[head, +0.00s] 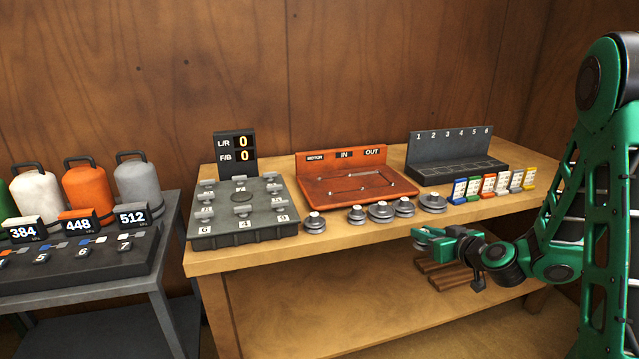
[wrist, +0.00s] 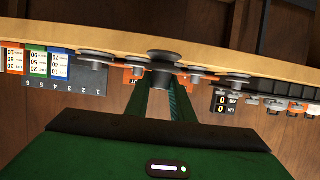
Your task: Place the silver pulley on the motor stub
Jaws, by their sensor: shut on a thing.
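My gripper (head: 424,240) is in front of the table's front edge, at its right half. In the wrist view, which is upside down, its fingers (wrist: 166,100) are closed at the hub of a grey pulley (wrist: 163,58), which looks dark and silver-grey there. In the head view I cannot make out this pulley at the fingers. The orange board (head: 345,172) stands on the table with labels MOTOR, IN and OUT. Small pins stand on it; the motor stub (head: 331,193) seems to be the left one, under MOTOR. My gripper is apart from the board, lower and to its right.
Several grey pulleys (head: 380,211) lie along the table's front edge (head: 300,252), between my gripper and the board. A dark keypad box (head: 243,212) is at left, a numbered dark rack (head: 455,165) with coloured tags (head: 488,184) at right. Canisters (head: 85,188) stand far left.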

